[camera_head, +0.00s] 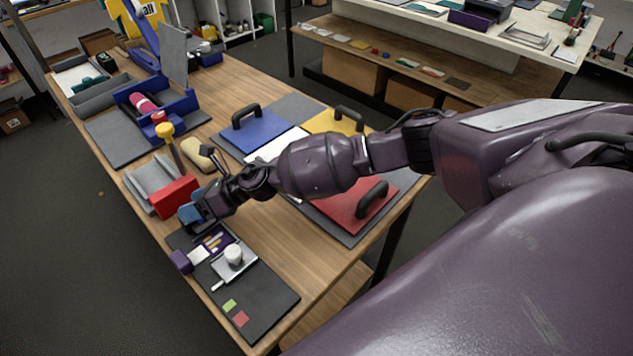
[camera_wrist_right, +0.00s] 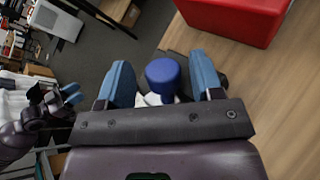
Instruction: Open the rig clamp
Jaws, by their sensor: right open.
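In the head view, my right gripper (camera_head: 192,212) reaches across the table to its left edge, just in front of a red box (camera_head: 175,196). In the right wrist view, its blue fingers (camera_wrist_right: 163,82) are apart. A round blue knob (camera_wrist_right: 163,72) shows between them; I cannot tell if they touch it. The knob is not clearly seen in the head view, where the gripper covers that spot. I cannot tell for sure which part is the rig clamp. My left gripper (camera_wrist_right: 70,95) shows small at the left of the wrist view, with its blue fingertips apart.
A blue rig (camera_head: 172,100) holding a pink roll stands farther back, with a yellow-topped handle (camera_head: 165,131) near it. Blue, yellow and red (camera_head: 355,208) handled lids lie under and beyond my right arm. A dark mat (camera_head: 262,305) with small items lies in front.

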